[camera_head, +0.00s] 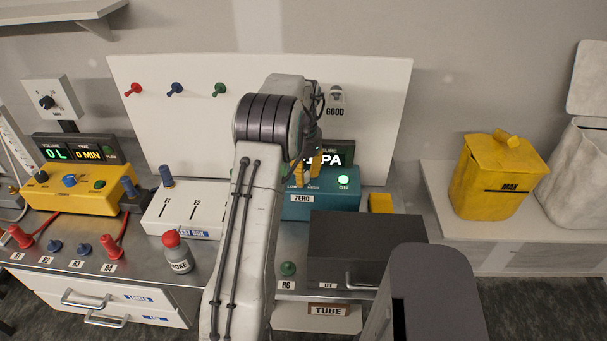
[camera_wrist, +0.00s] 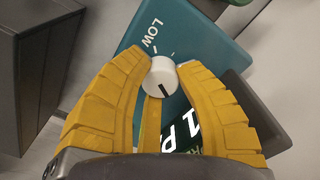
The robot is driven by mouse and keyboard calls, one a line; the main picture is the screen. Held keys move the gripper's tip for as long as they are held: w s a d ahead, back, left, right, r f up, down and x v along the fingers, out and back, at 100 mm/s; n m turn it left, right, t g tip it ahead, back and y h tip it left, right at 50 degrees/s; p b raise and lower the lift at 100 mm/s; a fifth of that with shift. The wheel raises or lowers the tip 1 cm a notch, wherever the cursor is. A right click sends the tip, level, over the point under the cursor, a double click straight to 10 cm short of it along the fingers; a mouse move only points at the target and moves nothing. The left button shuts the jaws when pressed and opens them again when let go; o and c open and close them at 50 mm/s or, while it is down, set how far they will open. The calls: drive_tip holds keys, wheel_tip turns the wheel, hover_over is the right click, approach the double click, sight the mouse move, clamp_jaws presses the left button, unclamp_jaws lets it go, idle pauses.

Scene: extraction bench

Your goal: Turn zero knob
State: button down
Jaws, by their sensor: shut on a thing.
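In the wrist view the white zero knob (camera_wrist: 161,78) stands on the teal top (camera_wrist: 203,50). A dark line on the knob points toward the bottom of the picture, away from LOW. My gripper (camera_head: 305,172) is over the box's left part. Its yellow fingers (camera_wrist: 162,65) are closed on the knob from both sides. My arm hides the knob in the head view.
A display behind the box is partly covered by my gripper; "PA" shows. A dark grey drawer unit (camera_head: 365,236) stands in front at the right. A yellow block (camera_head: 381,203) sits right of the box.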

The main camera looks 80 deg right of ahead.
drive_tip(key=shift+f+m, duration=0.1)
drive_tip(key=shift+m, duration=0.9)
drive_tip(key=c, duration=0.9)
unclamp_jaws()
drive_tip(key=shift+o, duration=0.2)
drive_tip(key=shift+r, duration=0.2)
wheel_tip(320, 180, up, 12)
drive_tip(key=shift+f, duration=0.15)
